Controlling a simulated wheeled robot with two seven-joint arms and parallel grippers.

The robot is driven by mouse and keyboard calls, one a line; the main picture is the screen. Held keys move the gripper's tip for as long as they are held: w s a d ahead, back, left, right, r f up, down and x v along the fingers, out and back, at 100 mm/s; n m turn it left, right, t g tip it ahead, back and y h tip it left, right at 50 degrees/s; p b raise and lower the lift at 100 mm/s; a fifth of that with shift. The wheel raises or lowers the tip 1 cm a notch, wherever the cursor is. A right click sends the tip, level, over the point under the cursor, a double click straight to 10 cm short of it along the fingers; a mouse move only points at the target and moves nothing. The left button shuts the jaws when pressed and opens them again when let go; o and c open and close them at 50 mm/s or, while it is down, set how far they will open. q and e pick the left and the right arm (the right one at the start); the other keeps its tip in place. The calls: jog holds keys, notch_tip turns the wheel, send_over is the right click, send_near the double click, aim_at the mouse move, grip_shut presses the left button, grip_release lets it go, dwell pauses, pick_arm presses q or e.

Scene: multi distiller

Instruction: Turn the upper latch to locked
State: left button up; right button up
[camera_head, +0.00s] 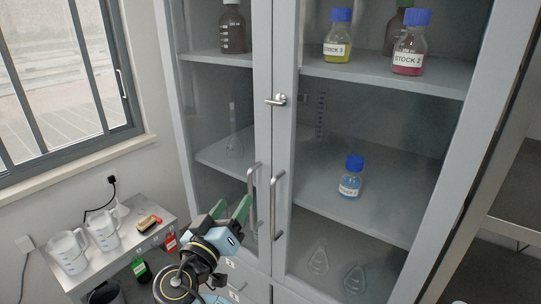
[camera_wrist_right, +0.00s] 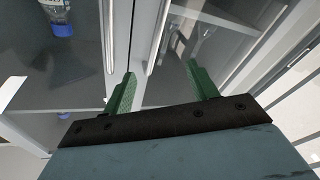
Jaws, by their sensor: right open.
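The upper latch (camera_head: 276,99) is a small silver turn latch. It sits where the two glass doors of the grey cabinet meet, above the long door handles, with its short lever lying roughly horizontal. My right gripper (camera_head: 232,208), with green fingers, is open and empty. It is well below the latch and a little left of it, close to the left door handle (camera_head: 252,200). In the right wrist view the open fingers (camera_wrist_right: 161,70) face the door seam with nothing between them. The latch cannot be made out there. My left gripper is not in view.
The right door handle (camera_head: 277,207) stands beside the left one. Behind the glass are shelves with a yellow bottle (camera_head: 338,40), a pink bottle (camera_head: 410,45), a blue bottle (camera_head: 351,178) and flasks. A side table (camera_head: 90,276) with beakers stands at the lower left, under a window.

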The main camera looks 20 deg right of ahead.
aim_at(273, 104)
jog(key=s+r+m+g+h+p, duration=0.1)
jog(key=s+r+m+h, duration=0.25)
jog(key=r, duration=0.45)
jog(key=s+r+m+g+h, duration=0.1)
jog(key=s+r+m+h, duration=0.2)
jog(key=r+m, duration=0.35)
jog(key=shift+n+t, duration=0.3)
jog(key=shift+n, duration=0.4)
jog(key=p+x, duration=0.2)
jog(key=x, duration=0.2)
jog(key=p+x, duration=0.1)
jog(key=x, duration=0.3)
jog(key=r+p+x, duration=0.1)
jog(key=p+x, duration=0.1)
jog(key=x, duration=0.2)
jog(key=shift+a+r+p, duration=0.1)
jog(key=shift+a+p, duration=0.2)
jog(key=shift+w+d+r+y, duration=0.1)
jog(key=shift+w+d+y, duration=0.15)
jog(key=shift+w+d, duration=0.25)
jog(key=shift+s, duration=0.1)
jog(key=c, duration=1)
